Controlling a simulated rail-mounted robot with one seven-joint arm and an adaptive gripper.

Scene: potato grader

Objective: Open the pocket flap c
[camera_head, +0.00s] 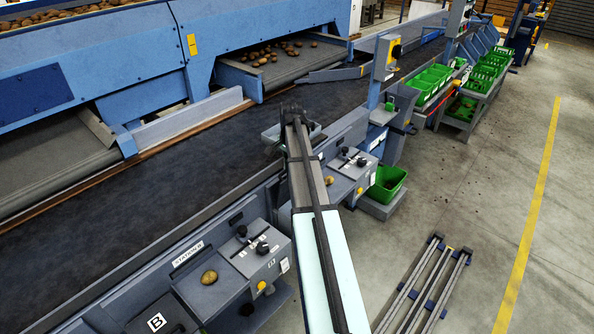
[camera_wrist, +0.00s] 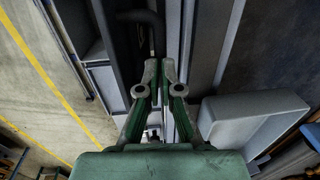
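My gripper (camera_wrist: 159,68) shows in the wrist view with its green fingers close together and a thin gap between the tips. A dark curved bar (camera_wrist: 147,17) lies just beyond the tips; I cannot tell whether they touch it or hold part of it. No flap marked C can be made out in either view. In the head view my arm reaches over the row of blue-grey stations, and my gripper (camera_head: 290,110) is small and dark at the belt's near edge, so its fingers are unclear there.
A grey tray (camera_wrist: 250,122) is close to the right of my gripper. A green bin (camera_head: 386,185) stands right of my arm. A rail frame (camera_head: 428,285) lies on open floor.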

